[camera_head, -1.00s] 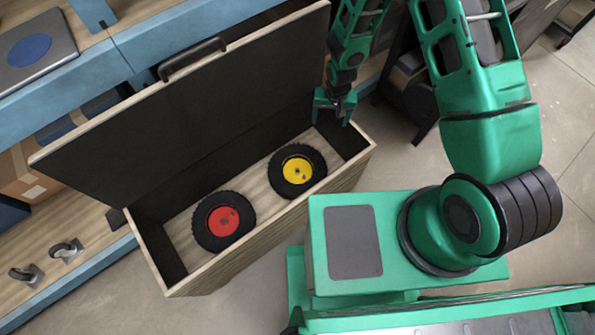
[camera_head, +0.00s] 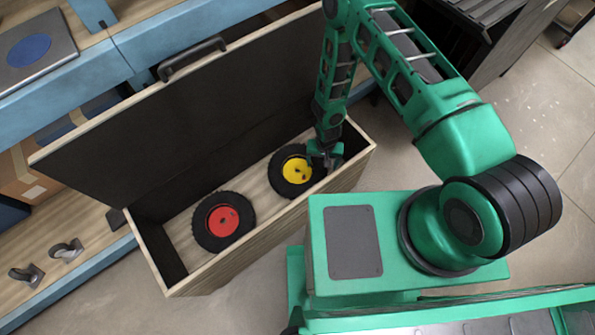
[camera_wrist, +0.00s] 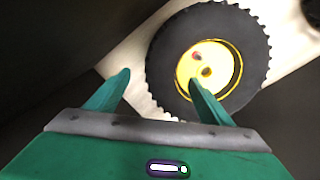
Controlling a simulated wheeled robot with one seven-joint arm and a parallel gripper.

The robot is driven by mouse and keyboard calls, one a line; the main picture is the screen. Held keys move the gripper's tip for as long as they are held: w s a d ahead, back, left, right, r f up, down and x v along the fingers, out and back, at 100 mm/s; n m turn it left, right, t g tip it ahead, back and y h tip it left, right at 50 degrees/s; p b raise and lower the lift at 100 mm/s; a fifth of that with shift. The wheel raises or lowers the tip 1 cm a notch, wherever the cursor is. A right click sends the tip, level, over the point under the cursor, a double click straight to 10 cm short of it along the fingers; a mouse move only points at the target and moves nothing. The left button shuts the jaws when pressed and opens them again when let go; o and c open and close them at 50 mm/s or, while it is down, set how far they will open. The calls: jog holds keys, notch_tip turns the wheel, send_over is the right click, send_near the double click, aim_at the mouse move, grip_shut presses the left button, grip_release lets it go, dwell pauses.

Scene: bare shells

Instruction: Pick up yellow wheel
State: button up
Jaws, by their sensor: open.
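The yellow wheel (camera_head: 297,171) has a black treaded tyre and a yellow hub, and lies flat on the floor of the open wooden box (camera_head: 268,236), towards its right end. My gripper (camera_head: 324,158) is at the right edge of this wheel and hides part of its tyre. In the wrist view the yellow wheel (camera_wrist: 208,62) lies ahead and right of centre. My gripper (camera_wrist: 160,92) is open there, its right finger overlapping the hub and its left finger clear of the tyre. Nothing is between the fingers in its grasp.
A red wheel (camera_head: 224,221) lies in the box to the left of the yellow one. The box's dark lid (camera_head: 180,125) stands raised behind. The box walls rise close around the gripper. A blue-edged bench (camera_head: 55,77) is at the upper left.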

aim_at(320, 170)
jog(key=shift+s+a+f, duration=0.1)
jog(key=shift+f, duration=1.3)
jog(key=shift+s+a+f, duration=0.1)
jog(key=shift+f, duration=1.3)
